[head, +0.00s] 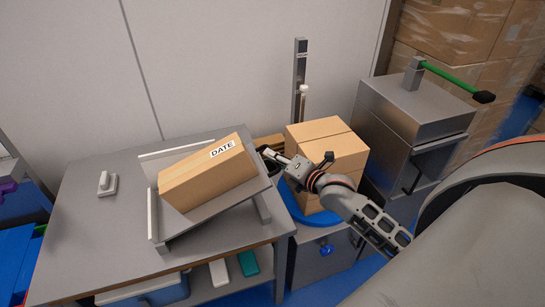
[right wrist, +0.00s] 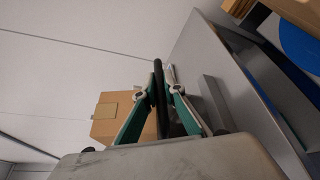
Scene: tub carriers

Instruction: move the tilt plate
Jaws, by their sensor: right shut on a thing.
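The tilt plate (head: 213,208) is a grey metal plate on the table at the left. It slopes, with its right side raised and a low wall at its left end. A cardboard box (head: 205,180) marked DATE lies tilted on it. My right gripper (head: 268,153) is at the raised right end of the plate, shut on its black handle. In the right wrist view, the green fingers of the gripper (right wrist: 160,92) close on the dark handle bar (right wrist: 159,85). The box shows behind them. My left gripper is not in view.
A grey machine with a green lever (head: 450,75) stands further right.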

